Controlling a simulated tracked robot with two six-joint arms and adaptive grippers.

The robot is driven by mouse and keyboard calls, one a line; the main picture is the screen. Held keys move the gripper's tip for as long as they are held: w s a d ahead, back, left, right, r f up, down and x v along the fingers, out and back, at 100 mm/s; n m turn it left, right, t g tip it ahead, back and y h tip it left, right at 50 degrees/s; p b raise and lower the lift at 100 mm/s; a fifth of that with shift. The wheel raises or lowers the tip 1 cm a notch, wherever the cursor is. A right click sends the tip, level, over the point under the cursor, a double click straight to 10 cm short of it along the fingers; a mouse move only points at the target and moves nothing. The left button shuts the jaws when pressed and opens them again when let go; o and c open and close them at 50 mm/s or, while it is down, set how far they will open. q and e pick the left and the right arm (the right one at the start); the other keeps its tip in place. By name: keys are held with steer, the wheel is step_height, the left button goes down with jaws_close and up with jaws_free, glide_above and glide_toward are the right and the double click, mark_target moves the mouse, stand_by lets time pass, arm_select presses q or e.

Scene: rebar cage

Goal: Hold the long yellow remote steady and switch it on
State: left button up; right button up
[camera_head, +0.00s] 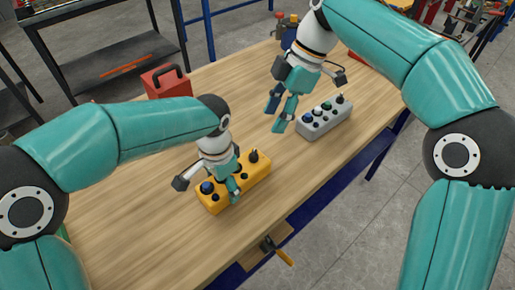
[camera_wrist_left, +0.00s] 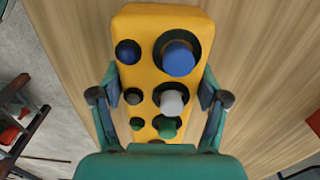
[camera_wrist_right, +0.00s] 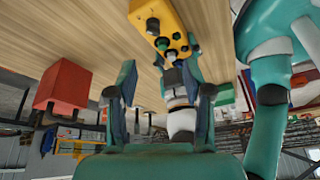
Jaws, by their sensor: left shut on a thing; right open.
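The long yellow remote (camera_head: 258,172) lies on the wooden table near its front edge. It has blue, white, green and dark knobs on top. My left gripper (camera_head: 222,185) is shut across its sides; the left wrist view shows the remote (camera_wrist_left: 143,75) between the two fingers of my left gripper (camera_wrist_left: 160,105). My right gripper (camera_head: 280,115) is open and empty above the table, left of a grey remote. In the right wrist view the yellow remote (camera_wrist_right: 180,18) is beyond the fingers of my right gripper (camera_wrist_right: 160,95). The table hides its underside.
The grey remote (camera_head: 325,122) with several knobs lies toward the table's right side. A red box with a black handle (camera_head: 166,82) stands at the back left. A yellow-handled tool (camera_head: 278,252) is at the front edge. The table's left part is clear.

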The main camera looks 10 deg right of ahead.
mark_target(257, 154)
steer(key=shift+n, duration=0.7)
steer(key=x, duration=0.4)
steer(key=w+x, duration=0.1)
steer(key=x, duration=0.7)
steer(key=shift+w+d+f, duration=0.2)
steer(key=shift+f, duration=0.1)
steer(key=shift+c, duration=0.2)
jaws_close()
